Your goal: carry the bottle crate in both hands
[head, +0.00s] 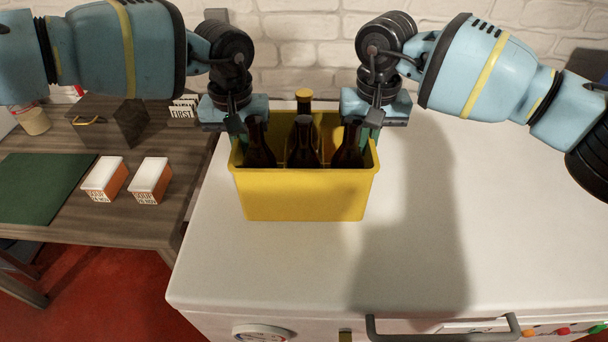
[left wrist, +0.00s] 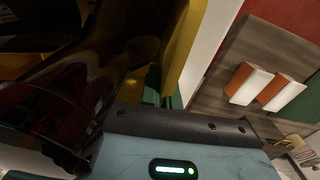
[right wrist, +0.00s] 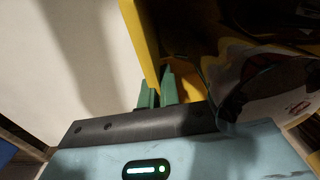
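The yellow bottle crate (head: 305,198) is upright at the back of a white appliance top, with several dark bottles (head: 304,145) inside, one with a yellow cap (head: 304,94). I cannot tell whether its base touches the top. My left gripper (head: 238,124) is at its left rim; in the left wrist view its green fingers (left wrist: 164,92) close around the yellow wall (left wrist: 180,50). My right gripper (head: 370,128) is at the right rim; in the right wrist view its green fingers (right wrist: 158,90) sit either side of the wall (right wrist: 142,40). The fingertips are partly hidden.
The white appliance top (head: 490,230) is clear in front and right of the crate, with a handle (head: 440,335) at its front edge. At left, a wooden table (head: 95,230) holds two orange-and-white boxes (head: 148,182), a green mat (head: 45,188) and a dark box (head: 120,125). A brick wall stands behind.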

